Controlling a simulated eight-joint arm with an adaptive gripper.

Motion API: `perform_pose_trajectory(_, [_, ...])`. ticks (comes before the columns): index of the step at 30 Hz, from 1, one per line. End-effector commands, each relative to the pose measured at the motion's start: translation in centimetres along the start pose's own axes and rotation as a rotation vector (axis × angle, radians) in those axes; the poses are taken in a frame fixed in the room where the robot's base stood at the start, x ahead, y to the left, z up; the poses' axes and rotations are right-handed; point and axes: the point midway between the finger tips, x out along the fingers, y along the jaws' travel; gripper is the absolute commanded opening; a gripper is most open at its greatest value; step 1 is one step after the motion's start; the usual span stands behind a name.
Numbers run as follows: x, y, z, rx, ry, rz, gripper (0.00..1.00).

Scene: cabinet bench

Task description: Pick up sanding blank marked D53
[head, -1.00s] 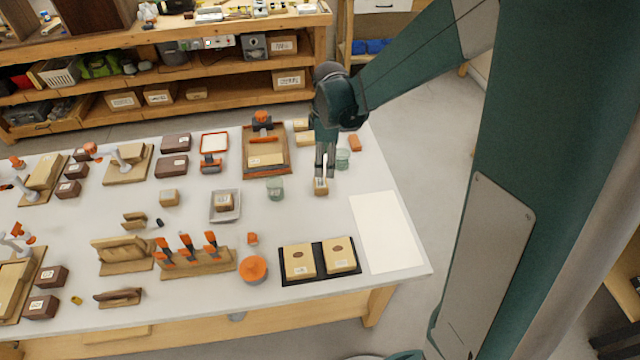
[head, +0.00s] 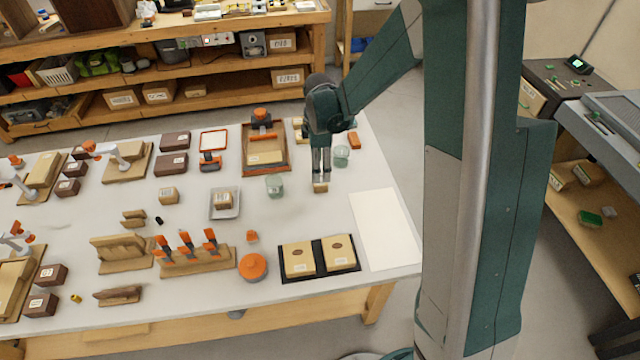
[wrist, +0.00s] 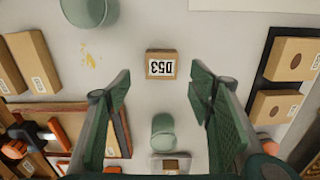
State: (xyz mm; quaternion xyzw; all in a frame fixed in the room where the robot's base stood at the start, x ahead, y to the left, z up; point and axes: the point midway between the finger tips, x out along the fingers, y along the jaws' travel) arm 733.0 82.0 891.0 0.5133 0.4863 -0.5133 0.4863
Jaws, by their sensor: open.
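The sanding blank marked D53 (wrist: 161,66) is a small tan block with a white label. In the wrist view it lies flat on the bench, centred ahead of my fingers, its label upside down. In the head view the blank (head: 320,188) shows just below my fingertips, partly hidden by them. My gripper (head: 320,173) points down above it. In the wrist view my gripper (wrist: 160,78) is wide open with nothing between the fingers, and the blank lies beyond the tips, apart from them.
A glass (head: 275,187) stands left of the blank and another glass (head: 341,156) behind it to the right. A black tray (head: 290,279) with two labelled blocks is in front. A white sheet (head: 385,230) lies to the right. A wooden tray (head: 282,165) is behind left.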

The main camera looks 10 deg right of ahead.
Motion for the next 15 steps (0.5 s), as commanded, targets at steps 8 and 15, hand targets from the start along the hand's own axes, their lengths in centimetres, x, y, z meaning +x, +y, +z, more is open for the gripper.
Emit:
perform_pose_trajectory(8, [2.0,0.0,0.0,0.0,0.0,0.0,0.52])
perform_pose_trajectory(15, [2.4,0.0,0.0,0.0,0.0,0.0,0.52])
